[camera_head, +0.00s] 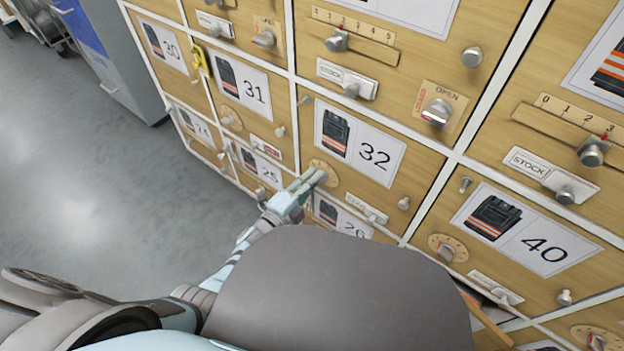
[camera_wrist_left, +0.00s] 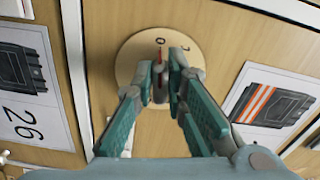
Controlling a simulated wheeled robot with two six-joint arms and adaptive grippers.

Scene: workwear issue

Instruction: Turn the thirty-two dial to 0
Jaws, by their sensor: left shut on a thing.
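The thirty-two drawer front carries a white label (camera_head: 358,143) with a picture of black workwear and the number 32. Its dial is a round pale wooden disc (camera_head: 327,168) below the label's left end, partly covered by my left gripper (camera_head: 316,177). In the left wrist view my left gripper (camera_wrist_left: 160,88) is shut on the small knob at the middle of the dial disc (camera_wrist_left: 127,62). A red mark (camera_wrist_left: 158,56) on the knob lies just below the printed 0, seemingly lined up with it. Another digit shows to its right. My right gripper is not in view.
Beside the dial are a small stock plate (camera_head: 367,208) and a round knob (camera_head: 404,203). Neighbouring fronts 31 (camera_head: 243,85) and 40 (camera_head: 520,230) carry similar dials and knobs. Open grey floor (camera_head: 110,190) lies at the left.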

